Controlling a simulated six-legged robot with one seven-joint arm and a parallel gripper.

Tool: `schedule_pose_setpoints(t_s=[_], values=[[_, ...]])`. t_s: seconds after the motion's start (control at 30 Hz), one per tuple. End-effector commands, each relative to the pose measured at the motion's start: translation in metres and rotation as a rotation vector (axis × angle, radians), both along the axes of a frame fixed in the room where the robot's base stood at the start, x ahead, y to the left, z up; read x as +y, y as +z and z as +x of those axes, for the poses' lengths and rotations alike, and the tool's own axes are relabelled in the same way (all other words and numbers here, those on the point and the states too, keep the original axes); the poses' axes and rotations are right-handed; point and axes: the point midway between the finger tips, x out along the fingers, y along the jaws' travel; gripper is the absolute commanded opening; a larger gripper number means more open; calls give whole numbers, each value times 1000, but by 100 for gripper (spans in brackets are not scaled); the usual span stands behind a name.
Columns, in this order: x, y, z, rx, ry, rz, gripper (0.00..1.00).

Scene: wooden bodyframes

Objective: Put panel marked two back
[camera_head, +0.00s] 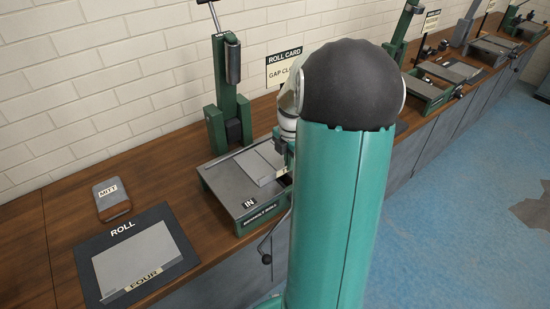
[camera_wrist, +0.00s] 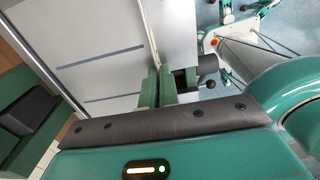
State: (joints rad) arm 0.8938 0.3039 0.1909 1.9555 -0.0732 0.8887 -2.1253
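A grey flat panel (camera_head: 258,165) lies on the bed of the green machine (camera_head: 238,200), beside a plate marked IN. A pale label at its right end is mostly hidden by my arm, so I cannot read its mark. A large pale plate surface with dark stripes (camera_wrist: 95,45) fills the upper left of the wrist view. My gripper's green fingers (camera_wrist: 158,87) are close together at the right edge of this surface. I cannot tell whether a thin edge is between them. No mark reading two is visible.
A dark ROLL mat (camera_head: 178,228) with a panel marked FOUR (camera_head: 137,262) lies at the front left of the wooden bench. A box marked MITT (camera_head: 111,198) sits behind it. A green upright post (camera_head: 228,95) with a lever rises behind the machine. More machines stand along the bench to the right.

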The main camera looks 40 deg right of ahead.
Motion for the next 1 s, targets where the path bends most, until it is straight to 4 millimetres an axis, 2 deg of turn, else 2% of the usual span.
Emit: schedule_pose_setpoints(t_s=[1.0], values=[[0,25,0,-2,0,-2,0]])
